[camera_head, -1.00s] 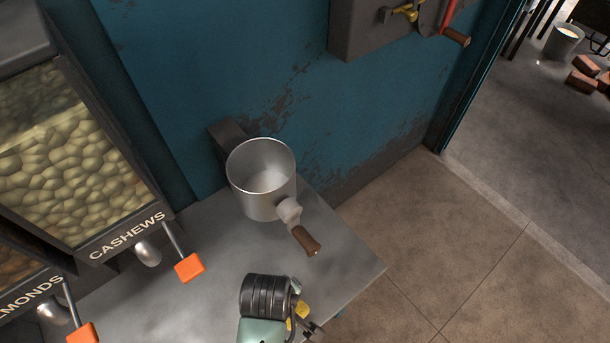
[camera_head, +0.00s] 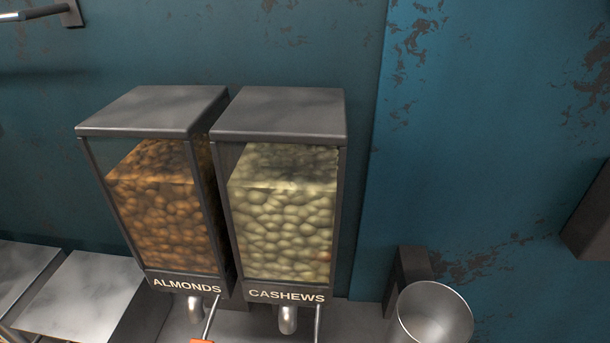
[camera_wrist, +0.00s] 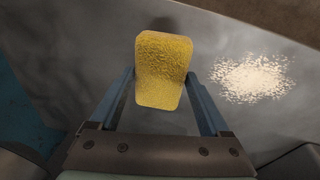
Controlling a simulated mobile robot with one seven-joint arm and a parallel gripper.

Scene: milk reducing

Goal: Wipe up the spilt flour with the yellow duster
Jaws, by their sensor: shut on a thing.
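In the wrist view, my gripper (camera_wrist: 160,88) is shut on the yellow duster (camera_wrist: 163,70), a fuzzy yellow block held between the two blue-grey fingers. The spilt flour (camera_wrist: 250,78) is a pale, grainy patch on the grey counter (camera_wrist: 70,50), to the right of the duster and apart from it. I cannot tell whether the duster touches the counter. In the head view, my gripper, the duster and the flour are out of sight.
Almond (camera_head: 160,200) and cashew (camera_head: 280,210) dispensers stand side by side against the blue wall (camera_head: 490,110). A metal pot (camera_head: 432,312) is at the lower right. A pale-topped surface (camera_head: 80,295) lies at the lower left.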

